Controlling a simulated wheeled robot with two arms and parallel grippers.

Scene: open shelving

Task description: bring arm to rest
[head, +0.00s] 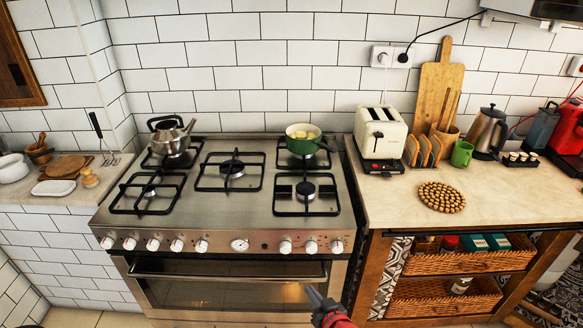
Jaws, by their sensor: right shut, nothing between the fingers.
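My right gripper (317,297) shows at the bottom of the head view, right of centre. Its dark fingers are shut and hold nothing, and a red part of my arm shows below them. It is in front of the oven door (225,294), near the right end of the door. I cannot tell how far it is from the door. My left gripper is not in view.
The stove (225,225) carries a kettle (172,140) and a green pot (303,138). The oven handle (225,276) sticks out in front. At right, a counter (500,200) holds a toaster (382,136) above wicker baskets (445,298).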

